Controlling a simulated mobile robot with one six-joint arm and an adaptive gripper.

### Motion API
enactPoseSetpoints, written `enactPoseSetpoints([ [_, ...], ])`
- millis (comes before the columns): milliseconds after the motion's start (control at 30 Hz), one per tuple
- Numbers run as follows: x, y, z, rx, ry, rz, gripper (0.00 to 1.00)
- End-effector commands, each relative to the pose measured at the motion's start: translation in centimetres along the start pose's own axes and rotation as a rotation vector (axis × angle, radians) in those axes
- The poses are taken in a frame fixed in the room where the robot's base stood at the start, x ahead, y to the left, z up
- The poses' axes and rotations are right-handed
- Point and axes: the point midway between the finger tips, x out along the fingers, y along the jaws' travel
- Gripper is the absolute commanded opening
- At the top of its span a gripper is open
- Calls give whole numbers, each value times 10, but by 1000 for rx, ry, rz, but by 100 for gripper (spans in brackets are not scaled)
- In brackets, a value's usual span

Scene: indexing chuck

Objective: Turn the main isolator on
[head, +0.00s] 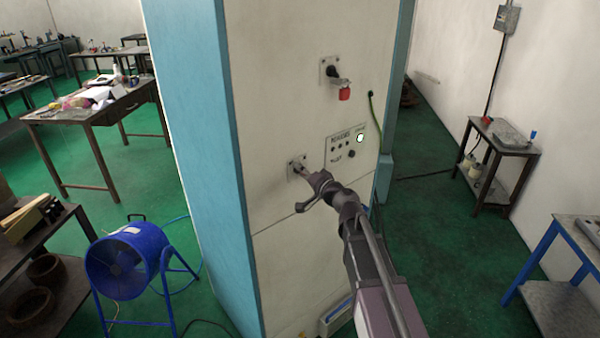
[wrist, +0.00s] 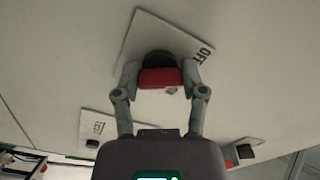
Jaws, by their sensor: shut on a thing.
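The isolator is a red handle (wrist: 160,78) on a dark round base, on a pale plate (wrist: 128,52) marked OFF in the wrist view. My gripper (wrist: 160,84) has one finger on each side of the red handle and is shut on it. In the head view my gripper (head: 303,171) is at the small plate (head: 290,163) low on the cream cabinet front. There my gripper hides most of the handle. The handle's exact pointing direction against the plate's marks is hard to tell.
Above on the cabinet (head: 275,90) is another plate with a dark knob and a red hanging part (head: 344,94). A small control panel (head: 345,146) and a green cable (head: 371,112) are to the right. A blue fan (head: 125,262) stands on the floor at left.

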Motion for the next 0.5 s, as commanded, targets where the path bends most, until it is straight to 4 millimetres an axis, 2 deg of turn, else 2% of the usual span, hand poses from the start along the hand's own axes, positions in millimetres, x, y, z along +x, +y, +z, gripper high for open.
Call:
enactPoseSetpoints([
  [33,4,-3,4,2,-6,-5,6],
  [267,0,0,0,21,-5,-4,6],
  [500,-1,0,-1,108,-4,-3,6],
])
